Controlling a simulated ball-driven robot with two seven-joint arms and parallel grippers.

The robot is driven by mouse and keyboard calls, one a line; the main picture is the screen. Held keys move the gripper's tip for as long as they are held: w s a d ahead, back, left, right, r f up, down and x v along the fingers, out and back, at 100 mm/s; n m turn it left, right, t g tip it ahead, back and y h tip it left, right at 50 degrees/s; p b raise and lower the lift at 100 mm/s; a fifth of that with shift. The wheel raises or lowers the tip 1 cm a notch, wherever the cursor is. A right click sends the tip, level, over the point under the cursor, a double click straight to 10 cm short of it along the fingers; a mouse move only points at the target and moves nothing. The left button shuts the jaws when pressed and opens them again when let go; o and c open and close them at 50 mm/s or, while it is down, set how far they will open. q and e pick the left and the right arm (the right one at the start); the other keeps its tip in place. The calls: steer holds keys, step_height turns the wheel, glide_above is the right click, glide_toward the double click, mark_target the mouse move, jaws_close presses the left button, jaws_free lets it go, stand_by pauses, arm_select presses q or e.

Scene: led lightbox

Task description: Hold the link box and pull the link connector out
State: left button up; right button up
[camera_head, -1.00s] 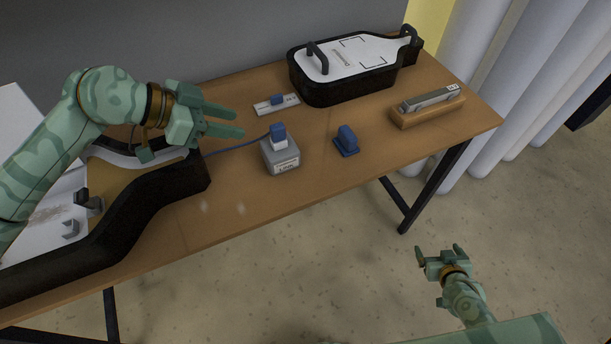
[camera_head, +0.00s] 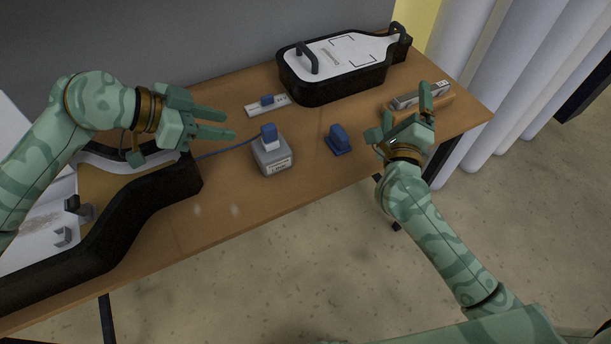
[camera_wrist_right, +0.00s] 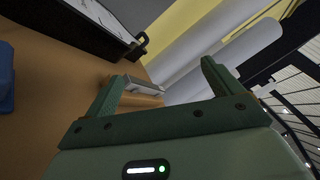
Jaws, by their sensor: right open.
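The link box (camera_head: 273,160) is a small grey box with a white label on its front, standing on the table. The link connector (camera_head: 269,134) is blue and white and sits upright in the top of the box, with a blue cable running left from it. My left gripper (camera_head: 233,124) is open and empty, a little left of the connector and apart from it. My right gripper (camera_head: 408,118) is open and empty near the table's front right edge, in front of the wooden block; its fingers also show in the right wrist view (camera_wrist_right: 165,85).
A blue upright piece (camera_head: 338,140) stands right of the link box. A white strip with a blue plug (camera_head: 267,101) lies behind. A black-rimmed white tray (camera_head: 345,70) is at the back. A wooden block with a grey bar (camera_head: 420,97) is at the right. A black curved frame (camera_head: 150,200) fills the left.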

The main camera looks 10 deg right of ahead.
steer(key=s+a+f+m+g+y, duration=0.1)
steer(key=s+a+m+y, duration=0.15)
steer(key=a, duration=0.35)
steer(key=s+a+f+m+g+y, duration=0.1)
steer(key=s+a+y, duration=0.15)
steer(key=a, duration=0.35)
steer(key=m+g+y, duration=0.2)
steer(key=g+y, duration=0.1)
steer(key=y, duration=0.3)
glide_toward(273, 149)
steer(key=x, duration=1.3)
steer(key=shift+w+f, duration=0.1)
steer(key=shift+f, duration=0.15)
steer(key=c, duration=1.2)
steer(key=shift+o, duration=0.2)
arm_select(q)
steer(key=shift+o, duration=0.2)
steer(key=shift+r, duration=0.1)
